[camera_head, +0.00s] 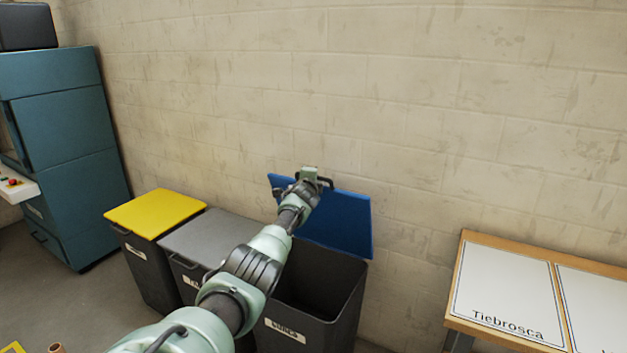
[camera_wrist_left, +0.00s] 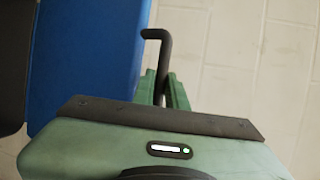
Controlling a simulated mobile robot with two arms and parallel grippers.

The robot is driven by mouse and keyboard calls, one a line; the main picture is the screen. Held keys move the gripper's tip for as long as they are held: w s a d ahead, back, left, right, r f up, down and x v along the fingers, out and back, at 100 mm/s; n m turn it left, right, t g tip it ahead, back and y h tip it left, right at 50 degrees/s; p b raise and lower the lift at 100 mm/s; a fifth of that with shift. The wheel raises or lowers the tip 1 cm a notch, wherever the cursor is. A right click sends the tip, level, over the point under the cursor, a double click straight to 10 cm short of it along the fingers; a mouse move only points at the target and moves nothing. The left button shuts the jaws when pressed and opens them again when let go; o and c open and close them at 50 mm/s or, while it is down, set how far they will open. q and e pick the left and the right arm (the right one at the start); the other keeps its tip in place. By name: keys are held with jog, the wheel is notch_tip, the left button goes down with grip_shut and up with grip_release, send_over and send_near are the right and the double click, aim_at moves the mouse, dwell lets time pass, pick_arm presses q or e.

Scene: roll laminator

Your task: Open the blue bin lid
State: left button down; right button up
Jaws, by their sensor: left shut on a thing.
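The blue lid (camera_head: 343,222) stands raised at the back of its dark grey bin (camera_head: 318,300), tilted up near the wall. The bin's mouth is uncovered and its dark inside shows. My left gripper (camera_head: 316,178) is at the lid's upper edge, shut on the dark lid handle. In the left wrist view the blue lid (camera_wrist_left: 85,60) fills the left side. The bent dark handle (camera_wrist_left: 160,48) runs down between the green fingers of my left gripper (camera_wrist_left: 161,90). My arm hides part of the lid and bin. My right gripper is not in view.
A grey-lidded bin (camera_head: 207,238) and a yellow-lidded bin (camera_head: 155,212) stand to the left, both closed. A teal cabinet (camera_head: 70,150) is at far left. A wooden table with white panels (camera_head: 510,290) stands at right. The pale block wall (camera_head: 420,110) is close behind.

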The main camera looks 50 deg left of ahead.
pick_arm(q)
jog(key=shift+d+f, duration=0.2)
jog(key=shift+f, duration=0.35)
jog(key=c, duration=1.4)
grip_release()
jog(key=shift+c, duration=0.2)
jog(key=r+p+v, duration=0.1)
jog(key=p+v, duration=0.2)
jog(key=v, duration=0.4)
jog(key=shift+s, duration=0.25)
jog(key=shift+d, duration=0.15)
